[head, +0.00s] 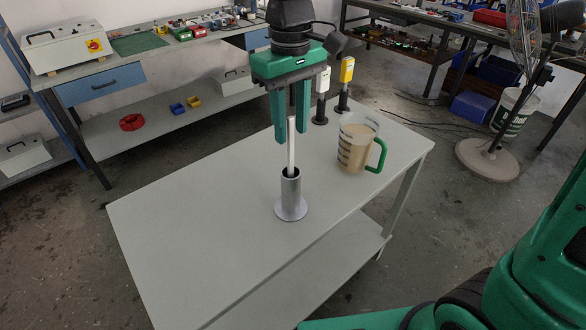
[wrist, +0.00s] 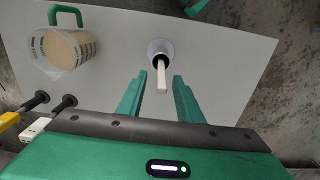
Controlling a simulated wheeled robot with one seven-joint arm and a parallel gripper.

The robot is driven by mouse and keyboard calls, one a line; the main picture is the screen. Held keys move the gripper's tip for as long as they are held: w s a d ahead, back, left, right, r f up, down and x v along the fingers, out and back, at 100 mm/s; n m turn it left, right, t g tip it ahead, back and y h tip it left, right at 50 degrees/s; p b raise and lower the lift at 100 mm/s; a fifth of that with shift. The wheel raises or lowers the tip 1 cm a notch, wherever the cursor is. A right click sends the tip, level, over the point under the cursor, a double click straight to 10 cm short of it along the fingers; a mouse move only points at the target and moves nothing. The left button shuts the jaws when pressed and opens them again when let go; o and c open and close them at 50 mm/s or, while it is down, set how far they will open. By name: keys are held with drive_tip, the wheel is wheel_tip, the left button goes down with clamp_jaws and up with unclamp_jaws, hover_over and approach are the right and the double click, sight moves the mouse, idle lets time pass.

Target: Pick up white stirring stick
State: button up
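The white stirring stick (head: 291,150) stands nearly upright in a grey metal holder (head: 291,190) with a round base on the table. In the wrist view the stick (wrist: 161,78) points out of the holder (wrist: 160,51) toward my gripper. My gripper (head: 291,138) is above the holder, pointing down. Its two green fingers are open, one on each side of the stick's upper part in the head view. In the wrist view, gaps show between the stick and both fingertips (wrist: 160,75). The stick's lower end is hidden inside the holder.
A measuring jug (head: 357,143) with a green handle and beige contents stands right of the holder. A white-topped tool (head: 322,92) and a yellow-topped tool (head: 345,82) stand behind it. The front and left of the table (head: 190,225) are clear.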

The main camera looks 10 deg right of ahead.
sight(291, 145)
drive_tip(key=shift+f, duration=2.7)
clamp_jaws()
